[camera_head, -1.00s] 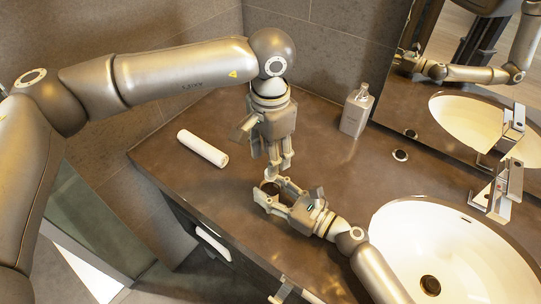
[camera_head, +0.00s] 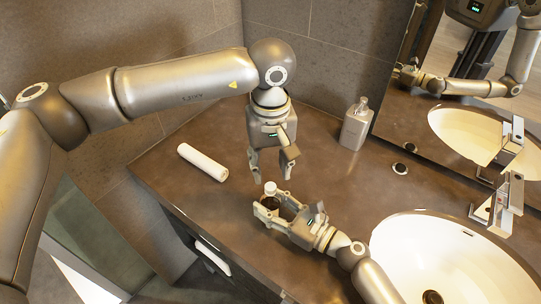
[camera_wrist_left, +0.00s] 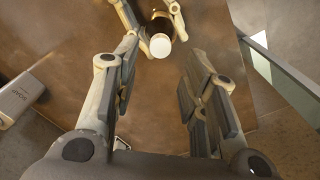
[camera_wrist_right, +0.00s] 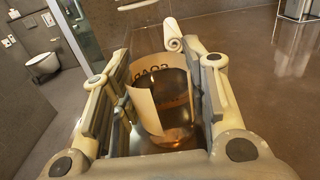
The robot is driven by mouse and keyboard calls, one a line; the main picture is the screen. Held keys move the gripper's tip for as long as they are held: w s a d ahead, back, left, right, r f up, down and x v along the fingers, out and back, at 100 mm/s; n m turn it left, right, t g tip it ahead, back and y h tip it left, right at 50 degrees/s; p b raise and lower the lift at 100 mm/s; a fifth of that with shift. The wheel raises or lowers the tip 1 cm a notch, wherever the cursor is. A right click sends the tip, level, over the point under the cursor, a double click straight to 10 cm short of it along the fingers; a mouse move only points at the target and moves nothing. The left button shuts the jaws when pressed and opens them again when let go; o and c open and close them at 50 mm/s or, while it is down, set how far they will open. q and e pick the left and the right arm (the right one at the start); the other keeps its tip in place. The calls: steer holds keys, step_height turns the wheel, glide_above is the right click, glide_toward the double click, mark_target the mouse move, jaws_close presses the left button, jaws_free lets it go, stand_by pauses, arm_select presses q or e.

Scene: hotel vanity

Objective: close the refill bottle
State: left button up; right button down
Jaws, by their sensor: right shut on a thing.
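The refill bottle (camera_head: 266,202) is amber-brown with a pale label; it stands on the vanity top. It also shows in the right wrist view (camera_wrist_right: 177,90), between the fingers. My right gripper (camera_head: 273,209) is shut around its body. A white cap (camera_head: 270,187) sits on the bottle's top; whether it is fully tight cannot be told. In the left wrist view the cap (camera_wrist_left: 160,46) shows beyond my left gripper's fingers. My left gripper (camera_head: 272,171) is open and empty, pointing down just above the cap, apart from it.
A rolled white towel (camera_head: 203,162) lies left of the grippers. A grey pump dispenser (camera_head: 356,124) stands at the back by the wall. A white sink (camera_head: 400,245) and faucet (camera_head: 500,205) are at the right. The counter's front edge runs close to the bottle.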

mark_target(270, 186)
arm_select(q)
steer(key=n, duration=0.7)
steer(key=shift+r+n, duration=0.3)
steer(key=shift+r, duration=0.05)
steer(key=n, duration=0.6)
steer(key=shift+r, duration=0.25)
steer(key=n, duration=0.6)
steer(key=shift+r, duration=0.25)
steer(key=n, duration=0.6)
steer(key=shift+r+n, duration=0.25)
steer(key=shift+n, duration=0.15)
steer(key=shift+f, duration=4)
